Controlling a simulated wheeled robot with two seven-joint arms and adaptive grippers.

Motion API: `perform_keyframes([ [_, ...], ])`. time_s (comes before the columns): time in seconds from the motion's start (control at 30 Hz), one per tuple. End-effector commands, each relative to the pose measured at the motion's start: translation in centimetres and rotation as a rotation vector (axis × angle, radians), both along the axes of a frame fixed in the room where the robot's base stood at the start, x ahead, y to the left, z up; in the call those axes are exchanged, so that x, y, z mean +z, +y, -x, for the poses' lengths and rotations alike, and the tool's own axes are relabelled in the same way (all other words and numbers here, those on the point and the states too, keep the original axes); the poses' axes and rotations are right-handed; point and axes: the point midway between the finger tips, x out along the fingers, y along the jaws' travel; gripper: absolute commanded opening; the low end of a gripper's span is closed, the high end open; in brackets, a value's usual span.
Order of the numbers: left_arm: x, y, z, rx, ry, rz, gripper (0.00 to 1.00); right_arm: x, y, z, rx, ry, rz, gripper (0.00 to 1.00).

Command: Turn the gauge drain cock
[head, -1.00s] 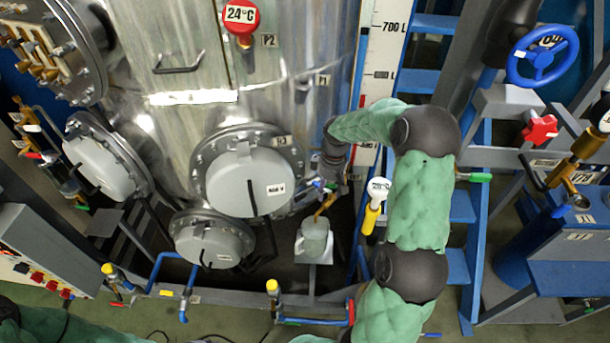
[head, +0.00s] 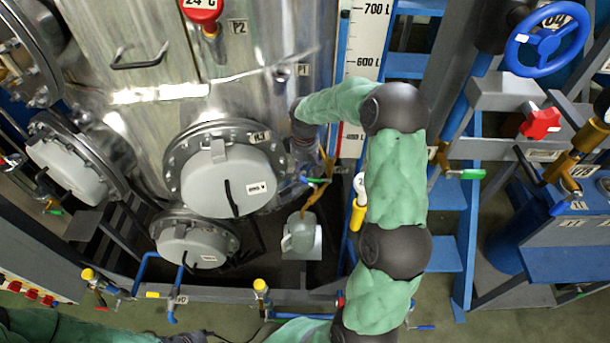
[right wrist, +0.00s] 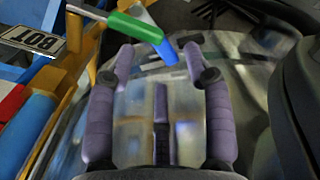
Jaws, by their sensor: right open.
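The gauge drain cock shows in the right wrist view as a lever with a green grip (right wrist: 135,26) and a blue tip (right wrist: 168,52). In the head view it is a small green and blue lever (head: 314,180) at the foot of the level gauge scale (head: 363,50). My right gripper (right wrist: 157,55) is open, its purple fingers spread, and the blue tip lies between or just beyond the fingertips. I cannot tell whether they touch it. In the head view the right gripper is mostly hidden beside the tank.
A grey jug (head: 300,232) stands on a small shelf below the cock. The steel tank (head: 250,110) with its round hatch (head: 225,178) is close on the left. A yellow-handled dial (head: 358,208) stands close beside my right arm. Blue steps (head: 450,200) are to the right.

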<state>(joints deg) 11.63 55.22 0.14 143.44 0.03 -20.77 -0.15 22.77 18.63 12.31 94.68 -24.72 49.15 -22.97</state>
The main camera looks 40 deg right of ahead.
Motion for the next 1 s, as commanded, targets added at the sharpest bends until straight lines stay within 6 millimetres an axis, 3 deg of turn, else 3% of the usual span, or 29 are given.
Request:
perform_keyframes([
  [0.2,-0.6,0.0,0.0,0.000,0.000,0.000,0.40,-2.6,-0.1,0.0,0.000,0.000,0.000,0.52],
  [0.57,-0.7,0.0,0.0,0.000,0.000,0.000,0.40,-3.1,-0.1,0.0,-0.001,-0.001,0.001,0.52],
  [0.6,-0.7,0.0,0.0,0.000,0.000,0.000,0.40,-3.1,-0.1,0.0,-0.001,-0.001,0.001,0.49],
  [0.77,-0.7,0.0,0.0,0.000,0.000,0.000,0.40,-3.1,-0.1,0.0,0.000,-0.001,0.001,0.04],
  [0.8,-0.7,0.0,0.0,0.000,0.000,0.000,0.40,-3.1,-0.1,0.0,0.000,-0.001,0.001,0.00],
  [1.0,-0.4,0.0,0.0,0.000,0.000,0.000,0.40,-3.1,0.1,0.0,0.021,-0.001,0.000,0.00],
])
